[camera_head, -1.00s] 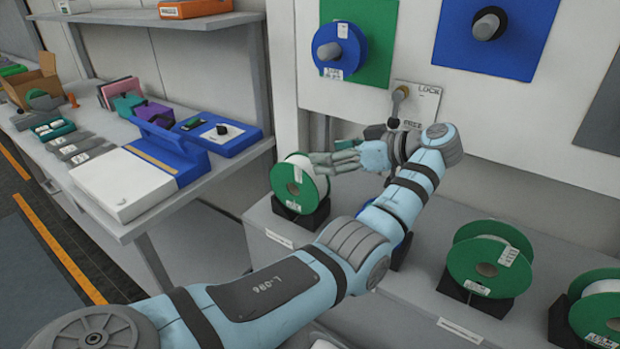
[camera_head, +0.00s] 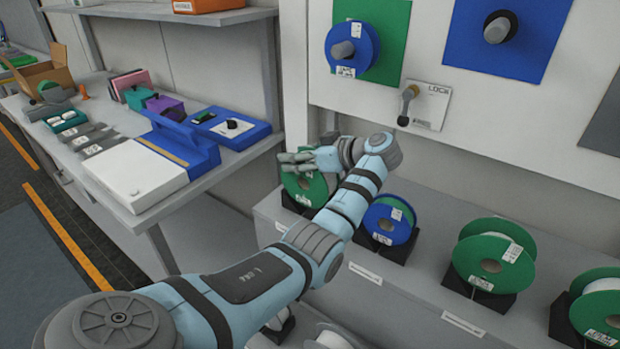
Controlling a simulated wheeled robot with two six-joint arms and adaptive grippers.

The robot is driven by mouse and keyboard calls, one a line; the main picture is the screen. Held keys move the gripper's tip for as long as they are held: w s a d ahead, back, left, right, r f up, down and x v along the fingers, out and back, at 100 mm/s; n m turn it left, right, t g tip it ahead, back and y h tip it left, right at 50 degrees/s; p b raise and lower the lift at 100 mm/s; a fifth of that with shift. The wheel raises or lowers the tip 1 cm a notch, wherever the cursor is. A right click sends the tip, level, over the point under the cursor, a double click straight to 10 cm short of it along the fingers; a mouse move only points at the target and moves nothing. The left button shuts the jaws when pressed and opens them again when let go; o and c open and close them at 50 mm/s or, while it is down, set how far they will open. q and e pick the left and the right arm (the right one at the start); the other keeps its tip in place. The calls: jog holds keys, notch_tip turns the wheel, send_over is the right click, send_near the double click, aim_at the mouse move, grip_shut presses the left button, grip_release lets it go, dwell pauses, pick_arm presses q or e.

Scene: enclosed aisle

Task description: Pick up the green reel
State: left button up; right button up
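A green reel (camera_head: 306,190) stands upright in a dark holder at the left end of the grey bench. My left gripper (camera_head: 287,163) is at its top, with the fingers stretched to the left across the upper part of the reel. The fingers look apart, and they hide the reel's top; whether they touch it I cannot tell. Two more green reels stand to the right, one in the middle right (camera_head: 482,263) and one at the right edge (camera_head: 598,312). My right gripper is not in view.
A blue reel (camera_head: 387,224) stands in a holder just right of my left forearm. Behind is a white panel with a lock handle (camera_head: 408,104) and a hanging blue reel (camera_head: 338,48). A side table (camera_head: 148,220) with a blue device (camera_head: 237,128) is at left.

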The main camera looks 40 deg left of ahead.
pick_arm(q)
grip_shut()
jog(key=shift+r, duration=0.1)
